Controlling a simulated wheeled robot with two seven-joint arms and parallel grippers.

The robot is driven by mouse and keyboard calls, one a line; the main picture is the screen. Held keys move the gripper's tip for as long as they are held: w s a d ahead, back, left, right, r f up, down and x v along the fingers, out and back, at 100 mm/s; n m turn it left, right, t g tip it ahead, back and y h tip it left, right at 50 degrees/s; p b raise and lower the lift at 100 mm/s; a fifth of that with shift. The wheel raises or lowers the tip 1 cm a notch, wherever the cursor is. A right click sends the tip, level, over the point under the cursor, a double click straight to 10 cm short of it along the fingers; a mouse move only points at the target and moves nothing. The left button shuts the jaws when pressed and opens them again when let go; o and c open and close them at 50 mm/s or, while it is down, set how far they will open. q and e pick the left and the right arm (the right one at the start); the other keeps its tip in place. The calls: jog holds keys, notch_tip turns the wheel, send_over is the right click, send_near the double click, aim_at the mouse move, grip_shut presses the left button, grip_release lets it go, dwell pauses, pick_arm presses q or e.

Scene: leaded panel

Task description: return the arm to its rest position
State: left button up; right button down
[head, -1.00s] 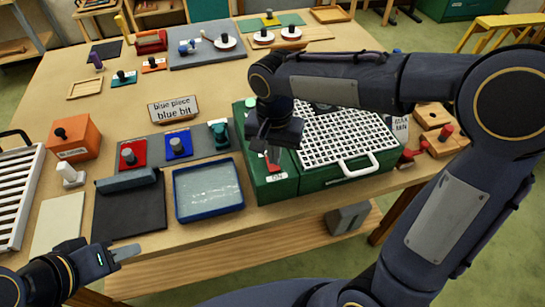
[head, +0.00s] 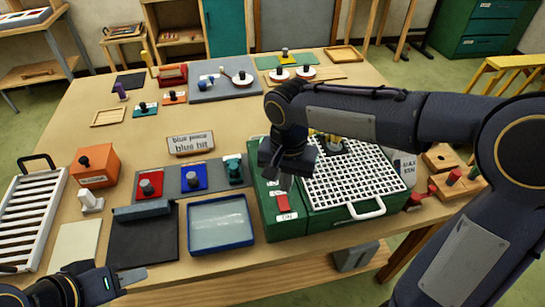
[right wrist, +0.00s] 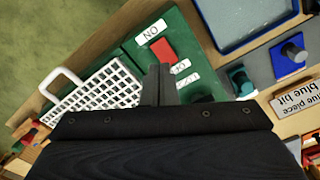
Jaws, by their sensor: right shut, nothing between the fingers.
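My right arm reaches in from the right over the green grinder box. Its gripper (head: 285,182) is shut and empty, pointing down just behind the red switch (head: 284,203) on the box's front strip. In the right wrist view the shut fingers (right wrist: 160,85) end close to that red switch (right wrist: 163,50), with an ON label beside it. Whether they touch it I cannot tell. My left gripper (head: 130,276) is at the lower left, near the table's front edge, with nothing seen in it. Its finger opening is not clear.
The green box (head: 290,229) has a white grid top and a white handle (head: 367,210). A blue water tray (head: 220,222) lies left of it, with red, blue and teal knobbed blocks behind. Wooden blocks (head: 440,158) stand to the right.

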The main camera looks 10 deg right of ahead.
jog(key=s+d+n+t+y, duration=0.2)
jog(key=s+d, duration=0.2)
jog(key=s, duration=0.4)
jog(key=s+d+n+t+y, duration=0.1)
jog(key=s+d+n+t, duration=0.1)
jog(key=s+d, duration=0.3)
jog(key=s+t, duration=0.1)
jog(key=s, duration=0.2)
jog(key=shift+s+r+t+y, duration=0.2)
jog(key=shift+t+y, duration=0.1)
jog(key=shift+y, duration=0.1)
